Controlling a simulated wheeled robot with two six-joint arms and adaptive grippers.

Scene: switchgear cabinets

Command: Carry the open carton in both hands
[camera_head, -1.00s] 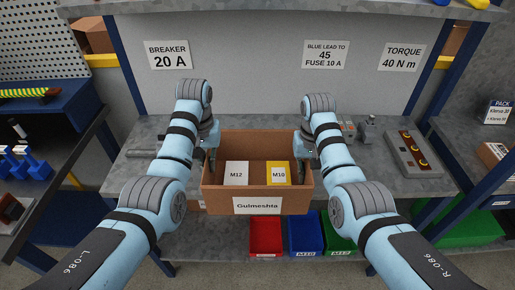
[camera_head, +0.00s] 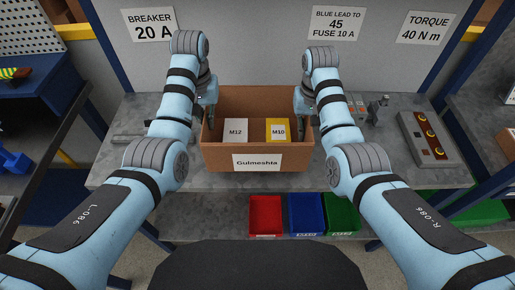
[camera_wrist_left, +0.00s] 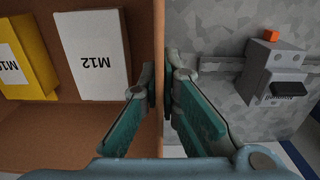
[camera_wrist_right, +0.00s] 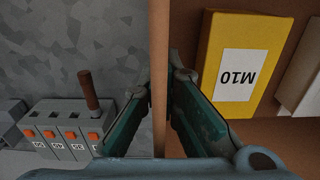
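The open brown carton (camera_head: 215,155), labelled Gulmeshta, appears level over the grey bench top in the head view; I cannot tell whether its base touches the bench. Inside stand a white M12 box (camera_head: 236,130) and a yellow M10 box (camera_head: 277,129). My left gripper (camera_head: 211,98) has its fingers on both sides of the carton's left wall (camera_wrist_left: 159,60). My right gripper (camera_head: 300,102) has its fingers on both sides of the right wall (camera_wrist_right: 160,60). Both appear shut on these walls. The carton's underside is hidden.
The bench (camera_head: 400,178) has small grey devices (camera_head: 368,107) and a panel with round parts (camera_head: 428,135) right of the carton. Red (camera_head: 265,213), blue (camera_head: 306,211) and green (camera_head: 341,212) bins stand below. A signed back panel (camera_head: 240,40) rises behind; blue posts flank the bench.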

